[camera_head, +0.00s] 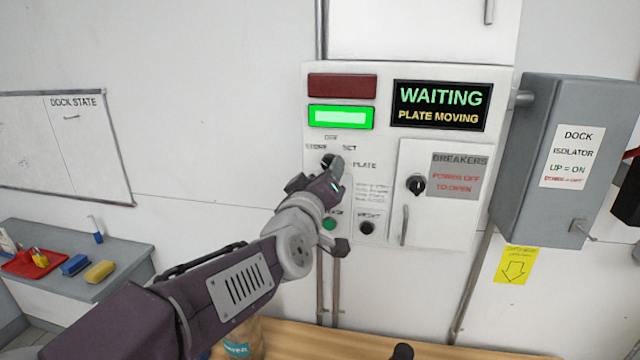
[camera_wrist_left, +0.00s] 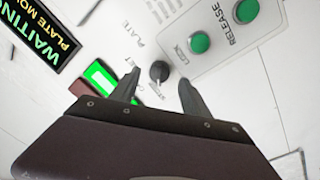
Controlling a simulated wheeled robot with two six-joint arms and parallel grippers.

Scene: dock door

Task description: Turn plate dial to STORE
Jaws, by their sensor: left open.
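The plate dial is a small black knob (camera_head: 327,160) on the white control panel (camera_head: 390,240), with OFF above it, STORE to its left and SET to its right. In the left wrist view the dial (camera_wrist_left: 159,72) lies between and slightly beyond my fingertips. Its exact pointing direction is hard to tell. My left gripper (camera_head: 322,174) is open at the dial, partly covering it in the head view; its two dark fingers also show in the left wrist view (camera_wrist_left: 158,86). I cannot tell whether they touch the dial. My right gripper is not in view.
A display (camera_head: 440,105) reads WAITING, PLATE MOVING. A green light (camera_head: 341,117) is lit. Green buttons, LOCK (camera_wrist_left: 200,42) and RELEASE (camera_wrist_left: 244,11), sit close to the dial. A breaker door (camera_head: 430,220) and grey dock isolator (camera_head: 535,150) stand right. A wooden surface (camera_head: 300,340) lies below.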

